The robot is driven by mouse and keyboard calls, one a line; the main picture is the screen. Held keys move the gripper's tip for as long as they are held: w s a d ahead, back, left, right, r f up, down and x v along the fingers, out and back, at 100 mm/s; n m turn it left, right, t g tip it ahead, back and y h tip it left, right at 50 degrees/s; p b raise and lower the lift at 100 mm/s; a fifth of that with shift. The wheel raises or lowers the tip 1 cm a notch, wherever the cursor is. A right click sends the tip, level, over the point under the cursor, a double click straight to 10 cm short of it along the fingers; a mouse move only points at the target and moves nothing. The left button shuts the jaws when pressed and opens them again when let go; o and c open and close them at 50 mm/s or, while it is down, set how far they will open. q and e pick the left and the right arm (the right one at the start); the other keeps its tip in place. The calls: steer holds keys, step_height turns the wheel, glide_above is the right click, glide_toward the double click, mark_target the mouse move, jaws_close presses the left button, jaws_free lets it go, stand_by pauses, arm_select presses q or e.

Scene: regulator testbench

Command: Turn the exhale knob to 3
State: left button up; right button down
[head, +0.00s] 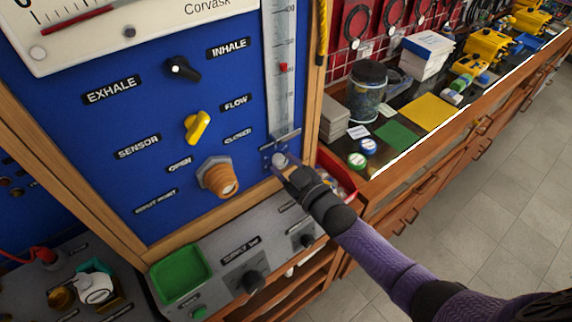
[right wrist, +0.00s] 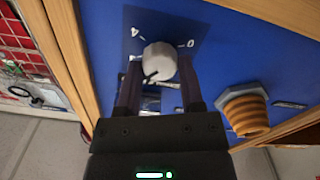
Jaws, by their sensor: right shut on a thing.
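A round white knob (right wrist: 158,60) sits on a small blue plate on the panel, with the marks 4 and 0 beside it in the right wrist view. A dark line shows on its lower left face; I cannot read its exact setting. In the head view the knob (head: 279,159) is at the panel's lower right corner, partly hidden by my gripper. My right gripper (head: 284,167) is shut on this knob, one finger on each side. The EXHALE label (head: 111,90) is at the upper left, near a black selector (head: 182,68). My left gripper is not in view.
A yellow handle (head: 197,127) and an orange ribbed port (head: 219,178) stick out left of my gripper. A grey ledge with a green tray (head: 177,273) lies below. A wooden frame borders the panel. A cluttered bench with a dark jar (head: 368,91) stands to the right.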

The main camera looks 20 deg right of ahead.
steer(key=shift+m, duration=2.2)
steer(key=shift+c, duration=1.1)
jaws_free()
steer(key=p+v, duration=0.1)
steer(key=v, duration=0.9)
